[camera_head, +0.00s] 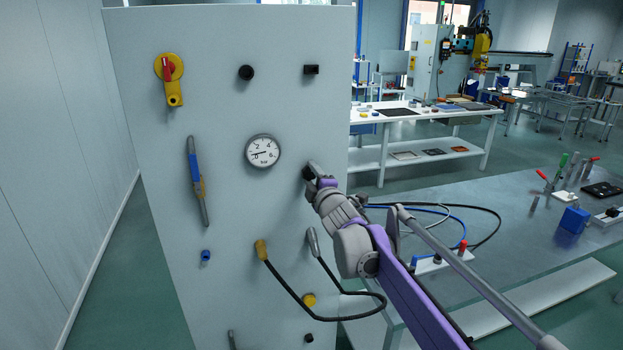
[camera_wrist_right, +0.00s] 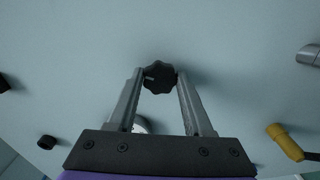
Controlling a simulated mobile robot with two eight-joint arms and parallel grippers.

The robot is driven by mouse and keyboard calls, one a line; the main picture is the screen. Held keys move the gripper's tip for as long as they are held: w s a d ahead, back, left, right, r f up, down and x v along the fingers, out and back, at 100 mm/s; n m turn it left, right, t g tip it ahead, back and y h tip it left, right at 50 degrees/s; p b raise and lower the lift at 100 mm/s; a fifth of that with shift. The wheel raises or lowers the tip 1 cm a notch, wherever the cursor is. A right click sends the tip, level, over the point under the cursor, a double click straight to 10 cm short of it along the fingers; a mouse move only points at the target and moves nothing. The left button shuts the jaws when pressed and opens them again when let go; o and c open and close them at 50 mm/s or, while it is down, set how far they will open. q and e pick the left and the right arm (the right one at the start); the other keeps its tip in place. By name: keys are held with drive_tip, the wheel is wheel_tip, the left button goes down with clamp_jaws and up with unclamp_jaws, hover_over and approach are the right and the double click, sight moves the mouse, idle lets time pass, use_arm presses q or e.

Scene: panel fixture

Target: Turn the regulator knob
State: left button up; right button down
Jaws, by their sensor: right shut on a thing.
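The regulator knob (camera_wrist_right: 158,78) is a black, lobed knob with a small light pointer mark on the grey upright panel (camera_head: 222,95). In the right wrist view my right gripper (camera_wrist_right: 159,84) has one finger on each side of the knob, shut on it. In the head view my right gripper (camera_head: 312,172) reaches the panel from the right, right of the round pressure gauge (camera_head: 263,151), and mostly hides the knob. The gauge has a white dial. My left gripper is not in view.
A grey workbench (camera_head: 530,205) stands to the right. Floor left of the panel is clear.

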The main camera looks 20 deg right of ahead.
drive_tip(key=m+b, duration=0.1)
drive_tip(key=m, duration=0.6)
drive_tip(key=shift+b, duration=0.35)
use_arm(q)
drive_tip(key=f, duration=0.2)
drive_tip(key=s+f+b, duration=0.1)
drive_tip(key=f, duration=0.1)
use_arm(e)
drive_tip(key=m, duration=0.6)
drive_tip(key=shift+m, duration=0.3)
drive_tip(key=shift+c, duration=1.5)
unclamp_jaws()
use_arm(q)
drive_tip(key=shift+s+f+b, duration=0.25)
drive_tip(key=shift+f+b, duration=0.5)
drive_tip(key=shift+b, duration=0.1)
use_arm(e)
drive_tip(key=s, duration=1)
drive_tip(key=shift+s+d, duration=0.15)
drive_tip(key=shift+s, duration=0.25)
